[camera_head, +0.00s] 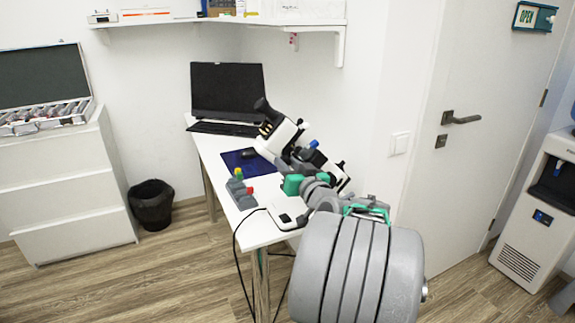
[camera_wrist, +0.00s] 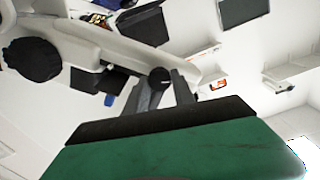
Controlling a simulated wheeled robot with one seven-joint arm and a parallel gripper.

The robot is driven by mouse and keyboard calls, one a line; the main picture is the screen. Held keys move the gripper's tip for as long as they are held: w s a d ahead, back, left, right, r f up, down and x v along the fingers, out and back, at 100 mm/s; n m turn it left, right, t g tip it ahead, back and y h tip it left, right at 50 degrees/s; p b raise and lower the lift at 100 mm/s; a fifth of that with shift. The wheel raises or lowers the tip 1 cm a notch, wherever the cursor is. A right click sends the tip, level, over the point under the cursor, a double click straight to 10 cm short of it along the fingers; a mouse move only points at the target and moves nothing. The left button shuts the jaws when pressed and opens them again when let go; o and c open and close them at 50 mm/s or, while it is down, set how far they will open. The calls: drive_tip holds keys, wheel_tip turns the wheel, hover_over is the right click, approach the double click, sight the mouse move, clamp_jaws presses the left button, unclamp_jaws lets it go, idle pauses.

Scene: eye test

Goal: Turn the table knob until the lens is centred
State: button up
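A white lens instrument (camera_head: 277,131) with a black eyepiece stands at the table's right side, partly hidden by my arm. In the wrist view its white body (camera_wrist: 92,42) crosses the upper left, with a large black knob (camera_wrist: 33,59) on it. A small round black knob (camera_wrist: 159,77) shows at my gripper (camera_wrist: 160,86), between the two grey fingertips. I cannot tell whether they touch it, or which knob is the table knob. The lens is not visible. In the head view, my arm's green and grey end is beside the instrument; its fingertips cannot be made out.
A black bin (camera_head: 152,205) stands left.

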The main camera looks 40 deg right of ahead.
clamp_jaws()
drive_tip(key=shift+m+b, duration=0.4)
drive_tip(key=shift+m, duration=0.7)
drive_tip(key=o, duration=0.5)
unclamp_jaws()
